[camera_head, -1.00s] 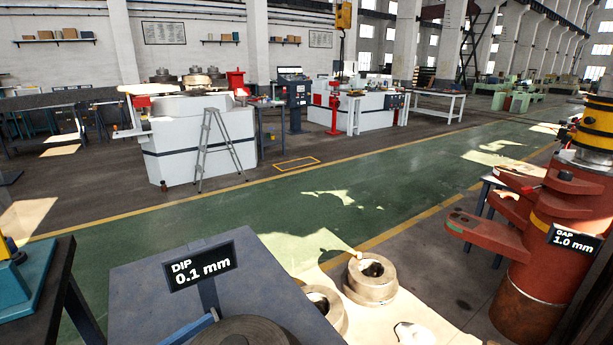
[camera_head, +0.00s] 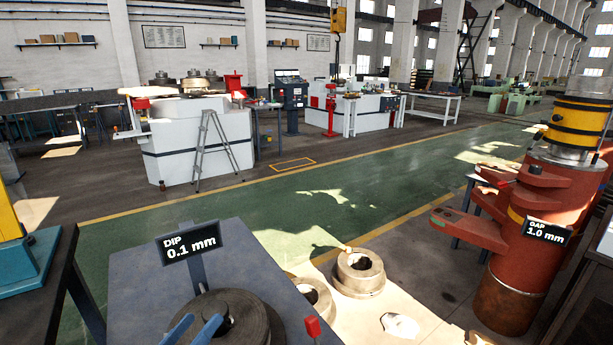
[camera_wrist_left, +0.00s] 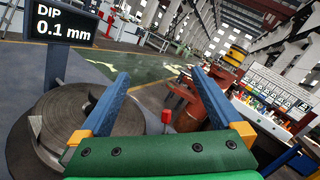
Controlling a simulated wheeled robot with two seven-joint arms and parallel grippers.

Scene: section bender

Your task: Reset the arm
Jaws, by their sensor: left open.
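My left gripper (camera_head: 196,325) shows at the bottom edge of the head view as two blue fingers, apart, in front of a grey round roller (camera_head: 235,320). In the left wrist view its blue fingers (camera_wrist_left: 161,78) are spread with nothing between them. The roller also shows there (camera_wrist_left: 75,125), to the left of the fingers. A red knob (camera_head: 313,326) stands on the dark bench (camera_head: 128,290) right of the roller; it also appears between the fingers, farther off, in the wrist view (camera_wrist_left: 166,116). Which part the task calls the arm I cannot tell. My right gripper is not in view.
A black "DIP 0.1 mm" sign (camera_head: 188,243) stands behind the roller. Metal rings (camera_head: 359,272) lie on a pale surface to the right. A red machine column (camera_head: 530,240) with a "1.0 mm" sign stands at far right. The green floor (camera_head: 330,205) beyond is clear.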

